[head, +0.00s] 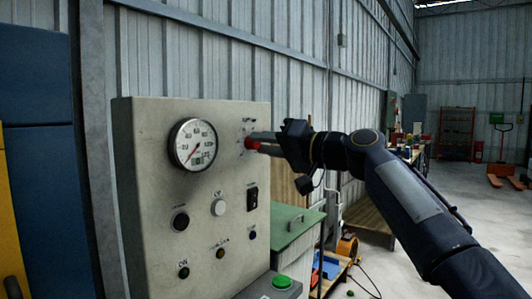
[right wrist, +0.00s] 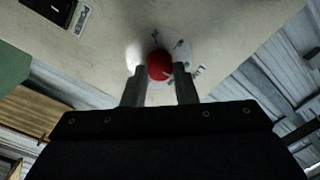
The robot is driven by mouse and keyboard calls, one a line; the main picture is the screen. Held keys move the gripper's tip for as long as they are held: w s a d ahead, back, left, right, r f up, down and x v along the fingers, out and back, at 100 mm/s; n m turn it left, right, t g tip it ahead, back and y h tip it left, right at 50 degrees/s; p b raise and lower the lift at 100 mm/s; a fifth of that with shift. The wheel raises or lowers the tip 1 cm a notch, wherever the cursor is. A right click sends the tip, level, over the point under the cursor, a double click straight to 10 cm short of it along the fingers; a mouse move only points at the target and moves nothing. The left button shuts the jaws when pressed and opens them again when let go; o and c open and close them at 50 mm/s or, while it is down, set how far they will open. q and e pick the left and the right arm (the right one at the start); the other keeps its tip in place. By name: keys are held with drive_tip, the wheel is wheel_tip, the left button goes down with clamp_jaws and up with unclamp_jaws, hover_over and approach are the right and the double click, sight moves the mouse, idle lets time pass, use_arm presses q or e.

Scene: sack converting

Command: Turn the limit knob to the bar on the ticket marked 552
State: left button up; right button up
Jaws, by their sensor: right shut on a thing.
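A red knob (right wrist: 160,66) sits on the face of a beige control panel (head: 149,133). My right gripper (right wrist: 160,86) is shut on the red knob, with one finger on each side of it. In the head view the right gripper (head: 262,142) reaches the knob at the panel's upper right, and its fingers partly hide the knob. Marks around the knob are too small to read. A round white gauge (head: 194,145) with a red needle is left of the knob. No ticket marked 552 can be made out. My left gripper is not in view.
A green button (head: 281,282) is on a box in front. A green-topped cabinet (head: 296,224) stands right of the panel.

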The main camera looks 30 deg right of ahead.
drive_tip(key=shift+n+b, duration=0.55)
drive_tip(key=shift+n, duration=1.45)
drive_tip(key=o, duration=1)
drive_tip(key=v, duration=0.7)
drive_tip(key=shift+s+d+b, duration=0.2)
drive_tip(key=shift+s+b, duration=0.1)
drive_tip(key=shift+b, duration=0.05)
drive_tip(key=shift+r, duration=0.1)
